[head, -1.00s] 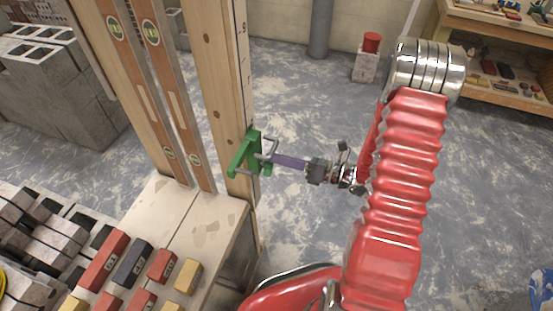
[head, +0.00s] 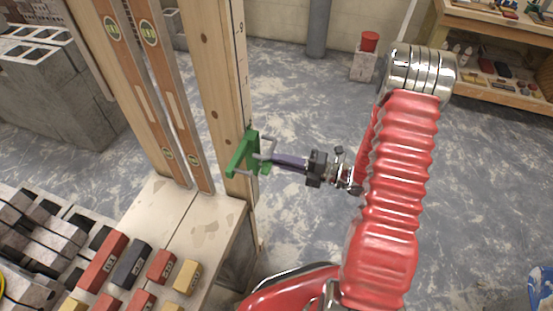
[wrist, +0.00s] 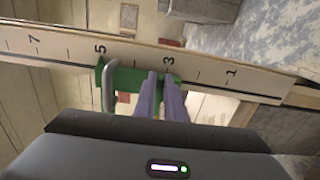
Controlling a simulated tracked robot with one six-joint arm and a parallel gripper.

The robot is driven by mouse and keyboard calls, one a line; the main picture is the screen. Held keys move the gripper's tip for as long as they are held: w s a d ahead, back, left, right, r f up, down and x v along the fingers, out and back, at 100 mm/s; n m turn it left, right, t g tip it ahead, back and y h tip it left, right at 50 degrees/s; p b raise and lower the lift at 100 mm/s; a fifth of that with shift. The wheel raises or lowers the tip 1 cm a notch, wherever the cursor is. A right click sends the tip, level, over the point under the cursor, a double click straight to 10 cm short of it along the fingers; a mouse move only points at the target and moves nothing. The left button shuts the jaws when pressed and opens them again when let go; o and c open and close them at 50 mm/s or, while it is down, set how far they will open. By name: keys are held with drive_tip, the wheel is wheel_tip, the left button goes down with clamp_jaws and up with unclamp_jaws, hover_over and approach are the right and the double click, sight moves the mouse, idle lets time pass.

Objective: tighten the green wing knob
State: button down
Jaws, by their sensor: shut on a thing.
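A green clamp (head: 241,156) sits on the upright wooden post, with a bent grey metal rod (head: 268,143) at its side. My gripper (head: 270,159) reaches in from the right, with its purple fingers level at the clamp's right side. In the wrist view, the fingers (wrist: 162,76) lie close together over the green body (wrist: 127,79). They are shut on the green wing knob, which is mostly hidden between the fingertips. The grey rod (wrist: 109,86) stands left of the fingers in that view.
The post (head: 208,75) carries a numbered scale (wrist: 215,78). Two spirit levels (head: 150,90) lean left of it. Below, a bench top (head: 205,215) holds several coloured blocks (head: 160,266). Grey concrete blocks (head: 50,100) are stacked at left. The floor behind my gripper is clear.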

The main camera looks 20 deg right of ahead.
drive_tip(key=shift+w+d+f+m, duration=0.1)
drive_tip(key=shift+w+d+m, duration=0.05)
drive_tip(key=shift+m, duration=0.15)
drive_tip(key=c, duration=1.8)
unclamp_jaws()
drive_tip(key=v, duration=1.3)
drive_tip(key=shift+s+d, duration=0.2)
drive_tip(key=shift+s, duration=0.1)
